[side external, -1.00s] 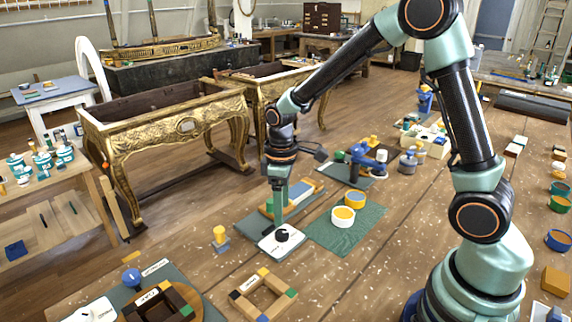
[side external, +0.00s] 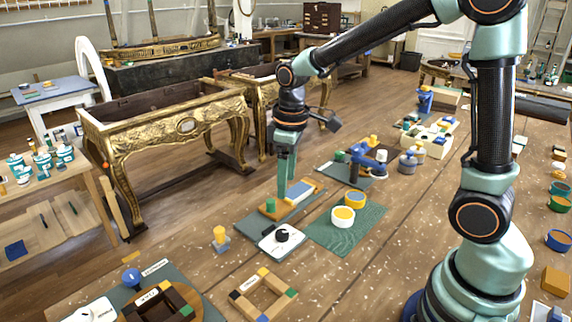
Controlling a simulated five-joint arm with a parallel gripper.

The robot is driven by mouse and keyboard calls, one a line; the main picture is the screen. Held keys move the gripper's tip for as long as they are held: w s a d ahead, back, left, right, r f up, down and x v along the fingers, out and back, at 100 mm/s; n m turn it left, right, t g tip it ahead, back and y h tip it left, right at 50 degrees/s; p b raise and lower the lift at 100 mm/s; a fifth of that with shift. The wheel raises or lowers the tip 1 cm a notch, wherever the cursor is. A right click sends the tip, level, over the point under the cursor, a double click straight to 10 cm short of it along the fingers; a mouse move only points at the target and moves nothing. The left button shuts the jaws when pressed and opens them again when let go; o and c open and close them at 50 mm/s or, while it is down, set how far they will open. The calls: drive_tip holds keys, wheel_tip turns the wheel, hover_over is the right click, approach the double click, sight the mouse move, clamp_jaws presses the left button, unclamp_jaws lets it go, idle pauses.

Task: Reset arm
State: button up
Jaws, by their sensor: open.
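My gripper (side external: 287,184) hangs pointing down, its pale green fingers open with nothing seen between them. In the picture it is just behind a white plate with a black knob (side external: 282,236) and overlaps a wooden holder with a green peg and a blue block (side external: 299,191). It appears to be above them, though the exact height is hard to tell. My arm reaches in from the right, its elbow high at the top edge.
Yellow-topped cups (side external: 343,216) stand on a green mat (side external: 338,240). A square block frame (side external: 262,293) and a blue knob (side external: 132,278) lie in front. A yellow-topped peg (side external: 220,237) stands left. Blue clamp-like items (side external: 370,160) stand behind.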

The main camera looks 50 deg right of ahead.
drive_tip(key=s+d+r+m+t, duration=0.1)
drive_tip(key=s+r+m+t, duration=0.3)
drive_tip(key=s+r, duration=0.4)
drive_tip(key=shift+s+m+t, duration=0.4)
drive_tip(key=shift+s+m, duration=0.2)
drive_tip(key=shift+s, duration=0.35)
